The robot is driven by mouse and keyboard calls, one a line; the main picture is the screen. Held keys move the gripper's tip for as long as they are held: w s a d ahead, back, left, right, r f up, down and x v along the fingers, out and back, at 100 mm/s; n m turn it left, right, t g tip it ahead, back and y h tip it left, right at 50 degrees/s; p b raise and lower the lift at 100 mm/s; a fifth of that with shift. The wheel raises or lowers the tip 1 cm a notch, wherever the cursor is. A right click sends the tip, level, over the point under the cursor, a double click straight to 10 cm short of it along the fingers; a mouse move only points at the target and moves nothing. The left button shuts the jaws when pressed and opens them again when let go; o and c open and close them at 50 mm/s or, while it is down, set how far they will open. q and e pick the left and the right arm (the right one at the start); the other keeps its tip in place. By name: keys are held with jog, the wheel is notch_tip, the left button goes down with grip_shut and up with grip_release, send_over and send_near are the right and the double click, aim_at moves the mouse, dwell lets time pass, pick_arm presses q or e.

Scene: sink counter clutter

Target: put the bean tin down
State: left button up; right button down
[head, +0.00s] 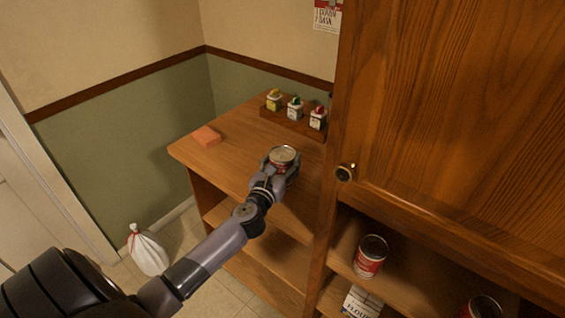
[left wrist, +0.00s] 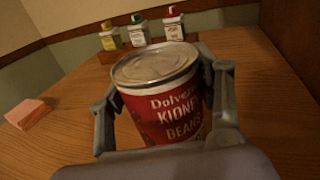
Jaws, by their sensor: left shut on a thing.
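The bean tin (head: 282,154) is over the wooden counter top (head: 232,150) in the head view. In the left wrist view the bean tin (left wrist: 165,100) is red with a silver lid, reads "KIDNEY BEANS", and looks upright. My left gripper (head: 280,165) is shut on the tin, with a finger on each side, as the left wrist view also shows (left wrist: 165,105). The tin's base is hidden, so I cannot tell whether it touches the counter. My right gripper is not in view.
Three small capped containers (head: 295,108) stand in a wooden rack (head: 282,122) behind the tin. An orange block (head: 206,136) lies at the left. A cabinet door (head: 455,120) is close on the right. Another tin (head: 370,256) stands on a lower shelf.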

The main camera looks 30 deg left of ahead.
pick_arm(q)
jog(key=shift+r, duration=0.15)
jog(key=o, duration=1.6)
jog(key=shift+s+d, duration=0.1)
jog(key=shift+s, duration=0.25)
jog(key=b+v, duration=0.1)
jog(key=v, duration=0.9)
jog(key=shift+s+b, duration=0.3)
jog(key=shift+b, duration=0.1)
jog(key=shift+s+d, duration=0.1)
jog(key=shift+s, duration=0.3)
